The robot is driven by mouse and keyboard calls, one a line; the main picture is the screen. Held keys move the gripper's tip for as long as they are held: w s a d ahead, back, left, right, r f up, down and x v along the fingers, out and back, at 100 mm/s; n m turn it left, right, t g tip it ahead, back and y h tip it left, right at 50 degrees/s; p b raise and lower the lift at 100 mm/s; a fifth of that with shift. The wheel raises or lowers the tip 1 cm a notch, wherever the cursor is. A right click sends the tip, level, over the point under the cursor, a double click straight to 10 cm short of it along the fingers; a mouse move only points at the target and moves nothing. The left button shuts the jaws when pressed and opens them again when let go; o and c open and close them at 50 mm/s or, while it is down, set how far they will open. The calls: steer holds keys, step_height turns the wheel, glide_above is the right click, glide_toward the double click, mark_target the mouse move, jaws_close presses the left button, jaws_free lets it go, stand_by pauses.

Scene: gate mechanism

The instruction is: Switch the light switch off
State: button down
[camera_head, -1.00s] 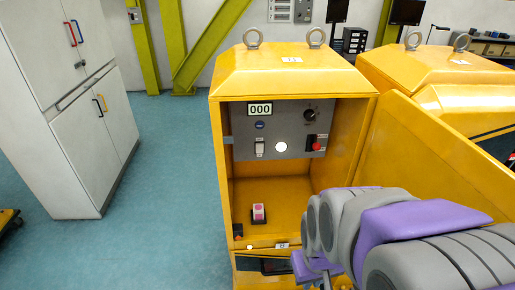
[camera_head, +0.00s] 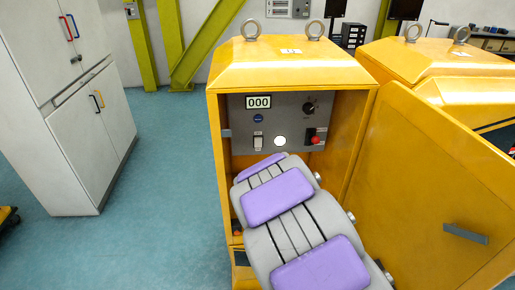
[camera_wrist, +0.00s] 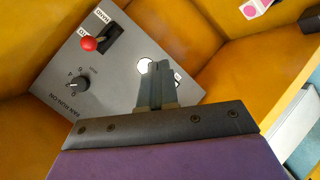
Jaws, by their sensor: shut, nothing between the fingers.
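The light switch (camera_head: 258,142) is a small white rocker on the grey panel (camera_head: 237,130) inside the yellow cabinet, left of a round white lit lamp (camera_head: 280,141). In the wrist view, a white bit beside the fingers may be the switch, mostly hidden behind them; the lamp (camera_wrist: 144,66) shows just left of the fingertips. My gripper (camera_wrist: 159,68) is shut and empty, pointing at the panel near the lamp. I cannot tell whether it touches anything. In the head view my arm covers the gripper and the lower cabinet.
The panel also has a red-handled switch (camera_head: 315,139), a black knob (camera_head: 309,107) and a "000" display (camera_head: 258,102). The cabinet's yellow door (camera_head: 430,190) stands open at the right. A pink-and-white block (camera_wrist: 257,8) shows in the wrist view. Clear floor lies left.

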steer(key=w+a+f+n+t+y, duration=0.2)
steer(key=w+a+n+t+y, duration=0.1)
steer(key=w+a+n+t, duration=0.3)
steer(key=a+n+t+b, duration=0.1)
steer(key=a+n, duration=0.1)
steer(key=n, duration=0.1)
steer(key=shift+w+a+f+t, duration=0.3)
steer(key=shift+f, duration=0.1)
steer(key=b, duration=0.2)
glide_toward(257, 141)
steer(key=w, duration=0.4)
steer(key=w+r, duration=0.1)
steer(key=w, duration=0.1)
steer(key=shift+w, duration=0.45)
